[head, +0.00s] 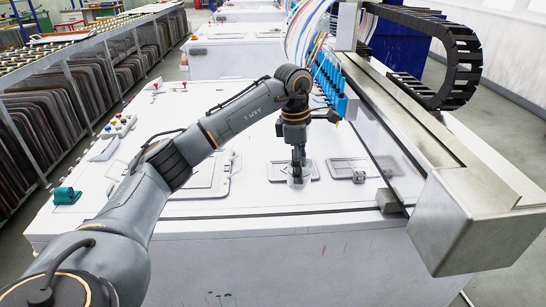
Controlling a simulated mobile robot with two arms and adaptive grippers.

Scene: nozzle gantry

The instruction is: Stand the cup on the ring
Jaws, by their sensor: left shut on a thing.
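My left arm reaches in from the lower left, and its gripper (298,168) points down over the white machine top. It is shut on a small pale, see-through thing that looks like the cup (297,181). The cup is upright, low over or on a flat framed plate (277,171); I cannot tell whether it touches. I cannot make out the ring; the gripper and cup may hide it. My right gripper is out of view.
A second framed plate (345,169) lies just right of the gripper. The metal gantry beam (425,135) and blue nozzles (329,78) stand close on the right. A green object (67,196) and a button panel (118,126) are at the left.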

